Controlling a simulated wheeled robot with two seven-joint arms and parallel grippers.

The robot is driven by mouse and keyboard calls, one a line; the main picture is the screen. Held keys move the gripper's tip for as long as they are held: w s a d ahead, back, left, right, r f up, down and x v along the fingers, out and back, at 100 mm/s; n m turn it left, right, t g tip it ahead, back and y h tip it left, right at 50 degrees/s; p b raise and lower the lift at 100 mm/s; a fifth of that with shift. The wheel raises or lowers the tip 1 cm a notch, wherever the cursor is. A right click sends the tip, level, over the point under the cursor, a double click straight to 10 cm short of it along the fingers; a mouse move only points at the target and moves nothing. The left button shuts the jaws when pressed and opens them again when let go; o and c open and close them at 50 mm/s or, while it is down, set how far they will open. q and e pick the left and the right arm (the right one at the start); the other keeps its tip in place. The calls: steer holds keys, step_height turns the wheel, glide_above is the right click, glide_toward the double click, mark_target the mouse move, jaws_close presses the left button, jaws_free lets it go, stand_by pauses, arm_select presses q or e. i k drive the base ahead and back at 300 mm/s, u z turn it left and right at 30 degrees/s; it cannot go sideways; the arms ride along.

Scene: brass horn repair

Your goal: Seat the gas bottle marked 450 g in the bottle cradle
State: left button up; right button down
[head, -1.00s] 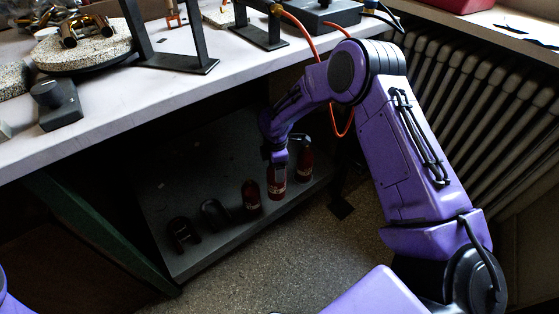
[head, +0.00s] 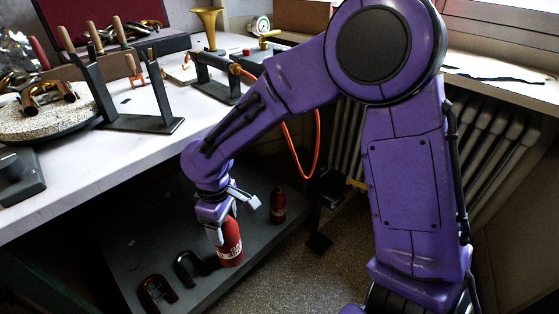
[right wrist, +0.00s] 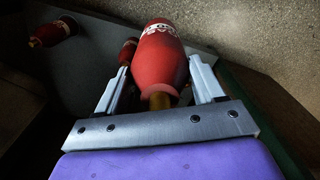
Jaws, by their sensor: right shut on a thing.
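My right gripper (head: 228,222) is shut on a red bottle (head: 231,248) with a white label, over the shelf under the bench. In the right wrist view the bottle (right wrist: 158,62) stands between the two fingers, neck toward the camera. Its label is too small and turned to read. I cannot tell whether its base touches the shelf. Another red bottle (head: 278,204) stands behind it to the right. The wrist view shows two others, one close behind (right wrist: 128,50) and one at far left (right wrist: 52,32). I cannot surely identify the bottle cradle. My left gripper is out of view.
Two dark horseshoe-shaped things (head: 158,291) (head: 188,268) sit on the grey shelf (head: 135,265), left of the held bottle. A dark stand (head: 326,189) is right of the shelf, near the hanging orange hose (head: 302,172). The bench (head: 75,185) overhangs the shelf; a radiator is at right.

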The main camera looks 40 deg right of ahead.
mark_target(331, 182)
steer(key=k, duration=0.9)
steer(key=z, duration=0.7)
steer(key=i, duration=1)
